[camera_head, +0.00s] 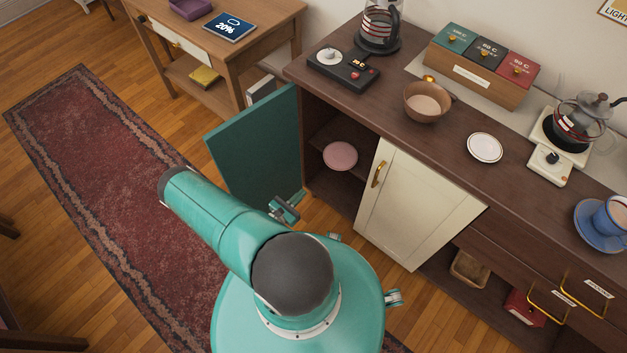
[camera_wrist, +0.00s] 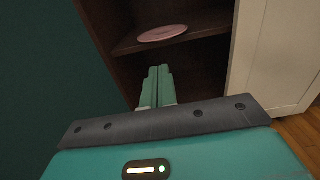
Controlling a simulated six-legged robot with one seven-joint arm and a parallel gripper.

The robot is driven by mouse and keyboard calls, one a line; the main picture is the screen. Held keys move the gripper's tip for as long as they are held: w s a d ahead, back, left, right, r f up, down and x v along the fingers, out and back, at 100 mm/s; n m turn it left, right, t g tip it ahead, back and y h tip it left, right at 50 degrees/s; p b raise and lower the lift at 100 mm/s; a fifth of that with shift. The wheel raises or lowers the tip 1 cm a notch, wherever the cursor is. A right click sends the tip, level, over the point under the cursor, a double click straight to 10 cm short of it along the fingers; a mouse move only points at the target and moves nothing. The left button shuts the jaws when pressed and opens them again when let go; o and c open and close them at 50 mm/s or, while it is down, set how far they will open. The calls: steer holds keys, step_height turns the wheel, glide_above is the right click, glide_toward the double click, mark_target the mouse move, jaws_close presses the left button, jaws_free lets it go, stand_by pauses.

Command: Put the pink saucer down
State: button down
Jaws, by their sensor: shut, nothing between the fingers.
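The pink saucer (camera_head: 340,156) lies on a shelf inside the open compartment of the dark wooden cabinet. It also shows in the wrist view (camera_wrist: 162,33), flat near the shelf's front edge. My gripper (camera_wrist: 158,72) is shut with nothing between its fingers. In the wrist view its fingertips point into the cabinet opening, below the saucer in the picture and apart from it.
A teal door (camera_head: 258,143) stands open left of the compartment; a cream door (camera_head: 412,203) is on its right. The countertop holds a brown bowl (camera_head: 426,102), a white saucer (camera_head: 485,148) and a blue cup (camera_head: 611,215). A red rug (camera_head: 100,180) lies left.

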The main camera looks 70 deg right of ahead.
steer(key=x, duration=1.3)
steer(key=shift+d, duration=0.2)
steer(key=shift+s+d, duration=0.1)
steer(key=shift+d, duration=0.05)
